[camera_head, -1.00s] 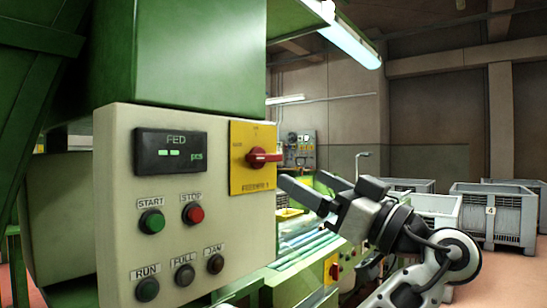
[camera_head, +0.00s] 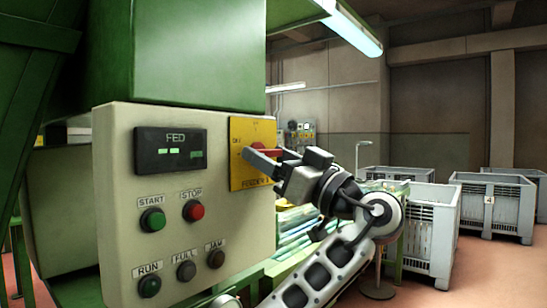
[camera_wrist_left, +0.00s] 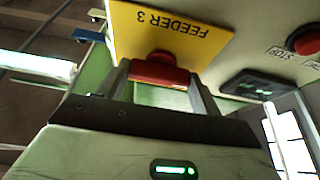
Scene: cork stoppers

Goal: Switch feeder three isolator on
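The yellow isolator plate (camera_head: 239,180) is on the right part of the cream control panel (camera_head: 115,200). In the left wrist view the plate (camera_wrist_left: 140,28) reads FEEDER 3, upside down. Its red rotary handle (camera_wrist_left: 158,72) lies crosswise there; in the head view the handle (camera_head: 285,154) is mostly hidden by my gripper. My left gripper (camera_head: 264,155) is at the handle, one finger at each side of it in the wrist view (camera_wrist_left: 160,80). The fingers are spread; whether they touch the handle I cannot tell. My right gripper is not in view.
The panel also has a FED display (camera_head: 170,151), a green START button (camera_head: 152,220), a red STOP button (camera_head: 193,211) and several dark lamps. Green machinery (camera_head: 200,55) stands above. Grey bins (camera_head: 490,205) stand behind at the right, with open floor near them.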

